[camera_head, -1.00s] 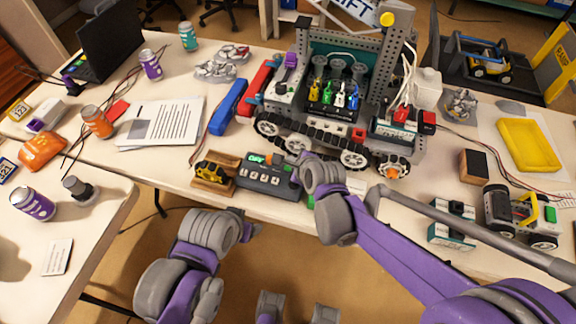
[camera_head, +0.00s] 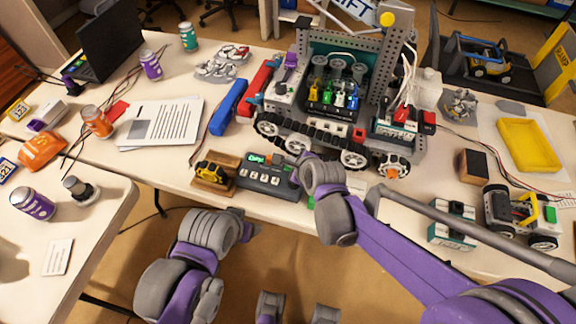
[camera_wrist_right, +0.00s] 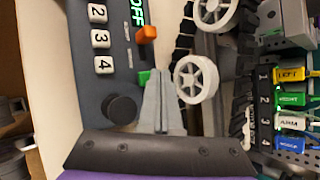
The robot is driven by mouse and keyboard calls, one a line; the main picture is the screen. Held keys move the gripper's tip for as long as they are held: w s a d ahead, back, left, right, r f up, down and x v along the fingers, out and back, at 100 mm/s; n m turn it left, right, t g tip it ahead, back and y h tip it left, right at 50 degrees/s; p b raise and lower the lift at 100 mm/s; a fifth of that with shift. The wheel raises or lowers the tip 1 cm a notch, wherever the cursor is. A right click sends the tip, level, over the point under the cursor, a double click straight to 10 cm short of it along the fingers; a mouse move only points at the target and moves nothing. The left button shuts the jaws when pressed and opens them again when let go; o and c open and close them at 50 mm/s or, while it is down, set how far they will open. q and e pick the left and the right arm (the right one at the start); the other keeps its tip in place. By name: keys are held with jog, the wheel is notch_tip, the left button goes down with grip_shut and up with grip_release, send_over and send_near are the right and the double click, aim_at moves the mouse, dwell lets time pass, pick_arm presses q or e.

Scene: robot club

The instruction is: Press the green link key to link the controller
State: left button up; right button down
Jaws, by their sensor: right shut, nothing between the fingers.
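The controller (camera_head: 262,180) is a dark grey box with white number keys on the table's front part. In the right wrist view the controller (camera_wrist_right: 88,75) has a display (camera_wrist_right: 137,12) lit green with "OFF", an orange switch (camera_wrist_right: 146,34) and a black knob (camera_wrist_right: 122,109). The green link key (camera_wrist_right: 143,78) shows beside my right gripper's fingertips (camera_wrist_right: 160,78), partly hidden by them. I cannot tell whether they touch it. My right gripper (camera_head: 296,166) is shut and empty, at the controller's right end. My left gripper (camera_head: 252,230) is low in front of the table, its fingers unclear.
A large tracked robot (camera_head: 340,110) stands close behind the controller. A yellow toy vehicle on a wooden stand (camera_head: 213,172) is at its left. A small wheeled robot (camera_head: 520,212) and a yellow tray (camera_head: 528,145) are on the right. Papers (camera_head: 160,123) lie left.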

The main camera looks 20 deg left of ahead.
dwell(0.3)
jog(key=shift+f+b, duration=0.35)
jog(key=shift+f, duration=0.1)
jog(key=shift+f+b, duration=0.3)
jog(key=shift+f, duration=0.1)
dwell(0.5)
jog(key=shift+r, duration=0.15)
jog(key=shift+r+p, duration=0.6)
jog(key=shift+r, duration=0.1)
notch_tip(320, 180, up, 5)
jog(key=p, duration=0.3)
jog(key=shift+p, duration=0.35)
